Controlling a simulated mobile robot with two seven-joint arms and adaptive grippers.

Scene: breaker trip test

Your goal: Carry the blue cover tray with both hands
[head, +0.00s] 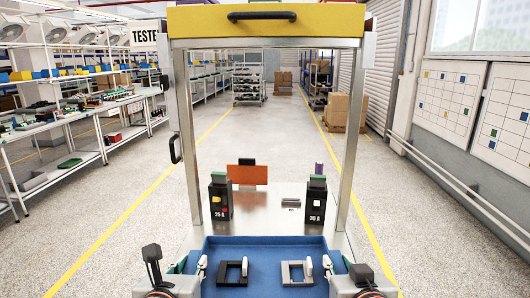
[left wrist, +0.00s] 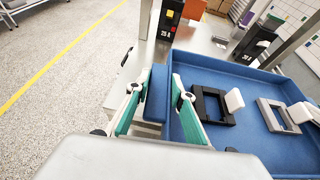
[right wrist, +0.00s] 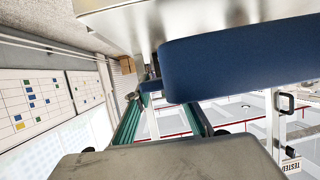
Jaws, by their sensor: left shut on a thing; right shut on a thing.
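The blue cover tray (head: 265,241) is at the bottom middle of the head view, before the tester's metal deck. In it lie a black frame-shaped cover (head: 233,283) and a grey frame-shaped cover (head: 285,272), each with a white upright piece. My left gripper (head: 190,265) is shut on the tray's left side; in the left wrist view the tray's blue edge (left wrist: 156,88) sits between its green-padded fingers. My right gripper (head: 339,263) is shut on the tray's right side. The right wrist view shows the tray's blue side (right wrist: 240,58) close up, hiding part of the grip.
The tester frame (head: 350,140) with a yellow top bar (head: 265,20) stands ahead. On its deck (head: 262,210) are a 25 A breaker (head: 220,198), a 30 A breaker (head: 316,200) and an orange panel (head: 247,174). Benches (head: 80,115) line the left; floor is clear either side.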

